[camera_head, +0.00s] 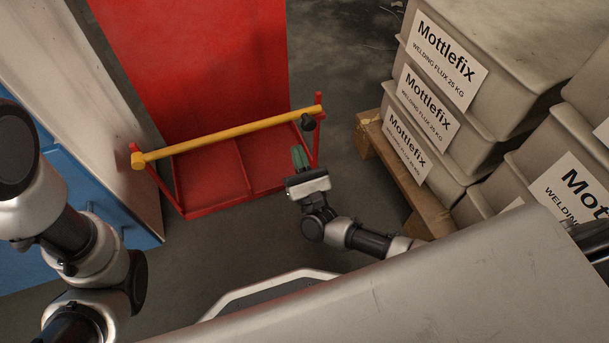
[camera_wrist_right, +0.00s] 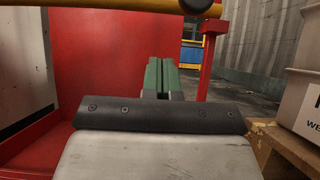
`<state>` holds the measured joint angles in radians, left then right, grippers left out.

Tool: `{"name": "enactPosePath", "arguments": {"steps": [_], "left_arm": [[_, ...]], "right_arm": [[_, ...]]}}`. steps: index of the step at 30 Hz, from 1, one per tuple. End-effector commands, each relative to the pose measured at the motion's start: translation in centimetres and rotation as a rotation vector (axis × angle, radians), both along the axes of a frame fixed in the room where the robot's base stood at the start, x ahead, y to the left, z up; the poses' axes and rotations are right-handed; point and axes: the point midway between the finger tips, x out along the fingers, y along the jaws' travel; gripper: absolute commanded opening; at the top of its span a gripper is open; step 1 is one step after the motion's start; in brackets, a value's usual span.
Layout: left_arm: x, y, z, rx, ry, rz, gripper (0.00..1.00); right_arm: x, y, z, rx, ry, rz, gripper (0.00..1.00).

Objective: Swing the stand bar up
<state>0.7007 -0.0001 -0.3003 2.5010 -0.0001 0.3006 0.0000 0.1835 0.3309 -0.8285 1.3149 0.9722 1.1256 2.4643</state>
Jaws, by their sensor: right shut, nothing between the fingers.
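The yellow stand bar (camera_head: 230,135) lies across the red stand (camera_head: 178,205), between its two short red posts. Its right end is a little higher in the picture. A dark knob (camera_head: 307,122) is near the bar's right end. My right gripper (camera_head: 299,153), with green fingers, is shut and empty, just below the knob in the picture. In the right wrist view the shut fingers (camera_wrist_right: 160,70) point forward. The bar (camera_wrist_right: 110,3) crosses above them there, and the knob (camera_wrist_right: 196,6) is up and to the right. My left gripper is out of view.
A tall red panel (camera_head: 200,60) rises behind the bar. Grey Mottlefix boxes (camera_head: 440,60) are stacked on a wooden pallet (camera_head: 390,170) at the right. A blue cabinet (camera_head: 90,200) stands at the left. Bare floor (camera_head: 335,80) shows between stand and boxes.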

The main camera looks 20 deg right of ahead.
Motion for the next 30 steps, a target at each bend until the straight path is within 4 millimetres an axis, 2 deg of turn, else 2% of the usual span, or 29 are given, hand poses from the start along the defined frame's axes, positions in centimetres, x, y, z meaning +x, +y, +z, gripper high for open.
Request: {"name": "enactPosePath", "arguments": {"steps": [3,6,10,15,25,30], "left_arm": [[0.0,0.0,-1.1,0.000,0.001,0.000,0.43],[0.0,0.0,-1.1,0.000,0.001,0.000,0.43],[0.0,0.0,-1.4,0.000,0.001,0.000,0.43],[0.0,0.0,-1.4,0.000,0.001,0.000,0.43],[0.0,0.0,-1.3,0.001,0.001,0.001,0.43],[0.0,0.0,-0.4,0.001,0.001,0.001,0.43]], "right_arm": [[2.0,0.0,1.2,0.000,-0.005,0.000,0.00],[2.1,0.0,2.9,0.000,-0.003,0.001,0.00],[2.4,0.1,4.3,-0.001,-0.001,-0.001,0.00],[2.5,0.0,5.0,-0.002,0.000,-0.001,0.00],[2.5,0.0,5.1,-0.003,0.001,-0.001,0.00],[2.5,-0.5,6.2,-0.027,0.000,-0.001,0.00]]}}
